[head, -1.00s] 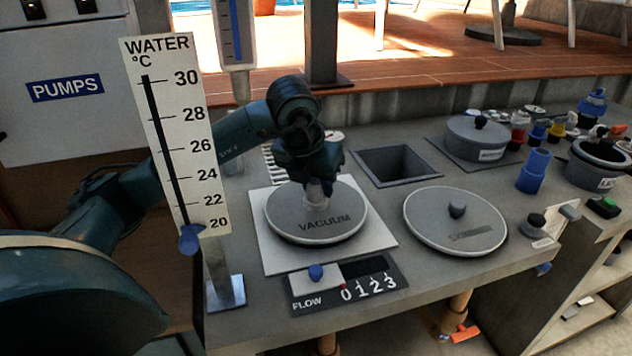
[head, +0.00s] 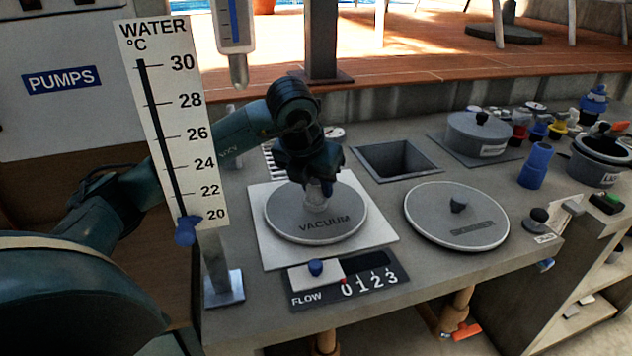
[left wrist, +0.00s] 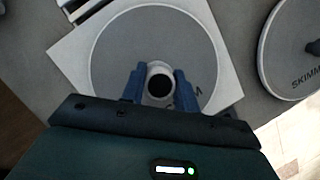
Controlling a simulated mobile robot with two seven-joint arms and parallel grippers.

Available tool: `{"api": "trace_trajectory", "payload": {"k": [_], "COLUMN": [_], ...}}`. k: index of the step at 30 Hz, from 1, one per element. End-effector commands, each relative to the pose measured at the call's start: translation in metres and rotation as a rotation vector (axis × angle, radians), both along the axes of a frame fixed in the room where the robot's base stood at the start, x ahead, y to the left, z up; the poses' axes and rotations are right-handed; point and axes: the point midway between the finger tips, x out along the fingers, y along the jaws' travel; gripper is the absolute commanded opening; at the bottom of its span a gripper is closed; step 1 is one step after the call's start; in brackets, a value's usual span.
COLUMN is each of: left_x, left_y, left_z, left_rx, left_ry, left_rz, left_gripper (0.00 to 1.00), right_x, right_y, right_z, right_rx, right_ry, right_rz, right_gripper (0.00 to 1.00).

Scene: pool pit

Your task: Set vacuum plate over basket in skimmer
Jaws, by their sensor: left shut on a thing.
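The vacuum plate (head: 292,222) is a grey disc marked VACUUM, lying on a white square mat (head: 268,252). My left gripper (head: 319,190) is above it, shut on the pale round stub at the plate's middle. In the left wrist view, the blue fingers (left wrist: 160,88) stand on both sides of the stub, and the plate (left wrist: 115,55) spreads around it. To the right is a round grey lid marked SKIMMER (head: 430,222) with a dark knob; it also shows in the left wrist view (left wrist: 280,62). I cannot make out the basket. My right gripper is not in view.
A square opening (head: 395,160) is behind the plate. A lidded grey pot (head: 470,135), a blue cup (head: 536,165) and several small items stand farther right. A FLOW slider panel (head: 350,282) is in front. A WATER thermometer board (head: 175,130) stands at the left.

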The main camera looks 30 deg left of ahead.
Motion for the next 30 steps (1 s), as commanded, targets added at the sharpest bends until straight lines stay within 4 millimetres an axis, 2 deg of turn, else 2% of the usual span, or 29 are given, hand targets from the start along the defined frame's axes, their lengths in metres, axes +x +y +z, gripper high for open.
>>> {"api": "trace_trajectory", "payload": {"k": [30], "left_x": [0.0002], "left_y": [0.0001], "left_z": [-0.0053], "left_rx": [0.0], "left_ry": [-0.002], "left_rz": [0.0], "left_gripper": [0.0], "right_x": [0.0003], "right_y": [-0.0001], "right_z": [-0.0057], "right_rx": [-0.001], "right_ry": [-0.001], "right_rz": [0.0], "right_gripper": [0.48]}}
